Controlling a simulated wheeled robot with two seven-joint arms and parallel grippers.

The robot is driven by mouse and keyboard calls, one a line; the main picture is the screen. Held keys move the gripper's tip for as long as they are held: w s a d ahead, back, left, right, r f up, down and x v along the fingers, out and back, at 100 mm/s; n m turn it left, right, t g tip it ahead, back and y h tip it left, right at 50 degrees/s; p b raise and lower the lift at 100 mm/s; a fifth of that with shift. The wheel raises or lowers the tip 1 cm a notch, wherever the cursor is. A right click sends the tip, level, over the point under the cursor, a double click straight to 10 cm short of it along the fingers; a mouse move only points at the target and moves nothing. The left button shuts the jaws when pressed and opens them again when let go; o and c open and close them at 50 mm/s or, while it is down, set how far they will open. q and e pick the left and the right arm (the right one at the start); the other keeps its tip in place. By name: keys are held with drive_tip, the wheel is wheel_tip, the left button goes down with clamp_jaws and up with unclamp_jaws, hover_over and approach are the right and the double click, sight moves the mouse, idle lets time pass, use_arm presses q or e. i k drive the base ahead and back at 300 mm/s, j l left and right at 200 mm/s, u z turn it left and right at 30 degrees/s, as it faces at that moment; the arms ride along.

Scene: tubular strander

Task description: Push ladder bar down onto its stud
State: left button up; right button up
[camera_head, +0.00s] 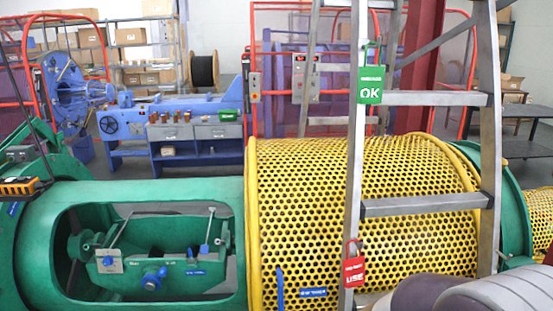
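A grey metal ladder (355,160) stands in front of the yellow perforated guard (320,190), with flat rungs such as the lower one (420,204). A green OK tag (371,85) hangs high on its left rail, and a red USE tag (354,272) hangs low on it. I cannot tell which part is the ladder bar, and no stud is identifiable. A thin blue bar (280,288) stands upright at the guard's lower left. Rounded grey and dark shapes at the lower right look like my arm. Neither gripper shows.
A green tube housing (140,190) with an open window lies left of the guard; levers and a blue knob (154,278) show inside. A blue machine (180,125), red-framed fences, shelves with boxes and a black reel (204,70) stand behind. A dark table (525,147) is at right.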

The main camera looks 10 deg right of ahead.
sight(500, 5)
drive_tip(key=k+l, duration=0.1)
drive_tip(key=l, duration=0.55)
drive_tip(key=k+l, duration=0.1)
drive_tip(key=l, duration=0.55)
drive_tip(key=k+l+u, duration=0.1)
drive_tip(key=l, duration=0.55)
drive_tip(key=k+l, duration=0.15)
drive_tip(key=l, duration=0.5)
drive_tip(key=k+l, duration=0.1)
drive_tip(key=l, duration=0.55)
drive_tip(key=k+l+u, duration=0.1)
drive_tip(key=l, duration=0.55)
drive_tip(key=k+l, duration=0.15)
drive_tip(key=l, duration=0.45)
drive_tip(key=k+l, duration=0.15)
drive_tip(key=l, duration=0.5)
drive_tip(key=u, duration=0.05)
